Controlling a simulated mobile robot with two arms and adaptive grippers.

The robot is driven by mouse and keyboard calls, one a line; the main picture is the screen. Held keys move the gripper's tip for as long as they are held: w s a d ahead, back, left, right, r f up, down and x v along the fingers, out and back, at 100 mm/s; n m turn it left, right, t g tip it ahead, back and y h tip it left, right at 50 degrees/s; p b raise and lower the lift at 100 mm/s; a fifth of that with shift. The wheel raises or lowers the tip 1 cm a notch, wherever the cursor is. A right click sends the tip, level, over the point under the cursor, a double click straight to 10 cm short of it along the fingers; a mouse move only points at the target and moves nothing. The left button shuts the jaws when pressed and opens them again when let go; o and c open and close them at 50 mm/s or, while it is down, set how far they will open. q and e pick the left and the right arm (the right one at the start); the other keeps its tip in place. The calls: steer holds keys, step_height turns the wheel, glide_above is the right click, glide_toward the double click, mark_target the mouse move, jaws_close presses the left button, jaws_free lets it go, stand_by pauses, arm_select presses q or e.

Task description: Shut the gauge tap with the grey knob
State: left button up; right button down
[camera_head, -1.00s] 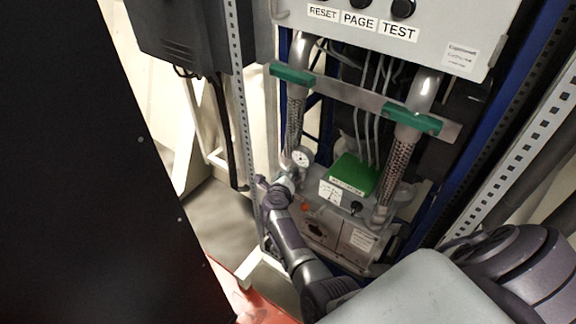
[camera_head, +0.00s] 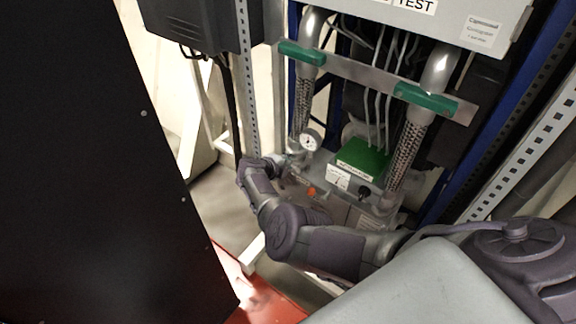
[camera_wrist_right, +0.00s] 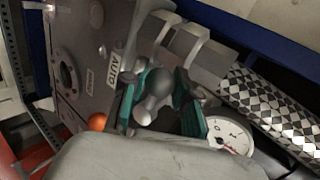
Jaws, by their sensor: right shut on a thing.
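The grey knob (camera_wrist_right: 154,92) of the gauge tap is a rounded grey handle in the right wrist view. My right gripper (camera_wrist_right: 160,108) is shut on it, with a green-padded finger on either side. The white dial gauge (camera_wrist_right: 230,134) is beside the fingers, partly covered by my gripper body. In the head view the gauge (camera_head: 310,141) is at the lower end of the left braided hose. My right gripper (camera_head: 279,162) is just left of and below it, and the knob cannot be made out there. My left gripper is not in view.
A green box (camera_head: 363,159) and an orange knob (camera_wrist_right: 97,121) are close by. A large black panel (camera_head: 90,170) fills the left side.

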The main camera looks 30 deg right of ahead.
steer(key=shift+f+g+b, duration=0.3)
steer(key=shift+s, duration=0.1)
steer(key=c, duration=1.1)
jaws_free()
steer(key=shift+c, duration=0.2)
steer(key=shift+r, duration=0.1)
